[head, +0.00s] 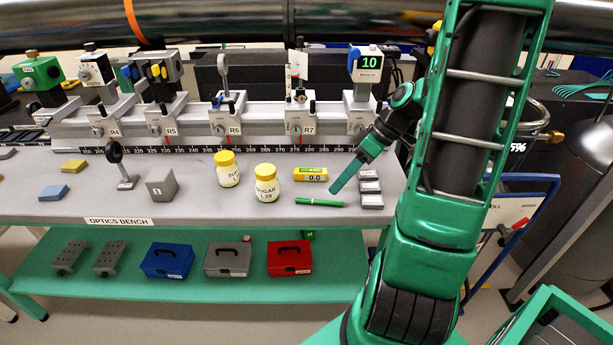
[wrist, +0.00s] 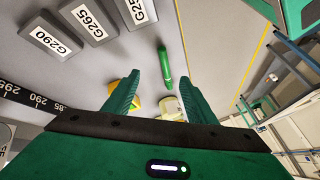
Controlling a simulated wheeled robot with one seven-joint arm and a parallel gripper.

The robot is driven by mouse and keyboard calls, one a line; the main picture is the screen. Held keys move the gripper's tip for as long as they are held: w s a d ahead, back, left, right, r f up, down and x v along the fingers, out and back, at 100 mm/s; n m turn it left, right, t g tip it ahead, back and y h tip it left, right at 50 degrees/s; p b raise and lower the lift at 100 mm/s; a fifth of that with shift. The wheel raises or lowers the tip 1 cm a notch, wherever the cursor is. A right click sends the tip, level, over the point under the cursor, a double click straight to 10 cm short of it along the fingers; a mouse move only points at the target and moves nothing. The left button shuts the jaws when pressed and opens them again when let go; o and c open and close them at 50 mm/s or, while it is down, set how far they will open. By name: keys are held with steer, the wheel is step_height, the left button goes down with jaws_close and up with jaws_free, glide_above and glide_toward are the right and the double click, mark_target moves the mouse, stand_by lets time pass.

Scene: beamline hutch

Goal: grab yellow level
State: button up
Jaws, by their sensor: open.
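The yellow level (head: 311,174) lies flat on the optics bench, with a pale section reading "0.0" on its front. In the wrist view the level (wrist: 137,104) is a yellow patch mostly hidden behind the left finger. My gripper (head: 344,178) is just right of the level in the head view, pointing down and to the left, above the bench. In the wrist view my gripper (wrist: 160,80) has its two green fingers spread apart with nothing held between them.
A green marker (head: 319,202) lies in front of the level. Several grey labelled blocks (head: 371,187) sit to the right, near the bench's end. A rail (head: 190,125) with mounts runs behind.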

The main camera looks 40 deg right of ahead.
mark_target(312, 170)
steer(key=w+d+n+t+y, duration=0.1)
steer(key=d, duration=0.1)
steer(key=w+d+n+t+y, duration=0.1)
steer(key=w+d+t, duration=0.1)
steer(key=w+d+n+t, duration=0.1)
steer(key=d+t, duration=0.1)
steer(key=shift+w+r+n+y, duration=0.2)
steer(key=shift+n+y, duration=0.1)
steer(key=shift+y, duration=0.1)
steer(key=shift+d+r, duration=0.15)
steer(key=shift+d, duration=0.05)
steer(key=x, duration=0.5)
steer(key=shift+w, duration=0.3)
steer(key=shift+t, duration=0.3)
steer(key=shift+w+r+x, duration=0.1)
steer(key=shift+r+x, duration=0.05)
steer(key=shift+x, duration=1.2)
steer(key=shift+w+r+x, duration=0.1)
steer(key=shift+r+x, duration=0.05)
steer(key=shift+x, duration=1.2)
jaws_close()
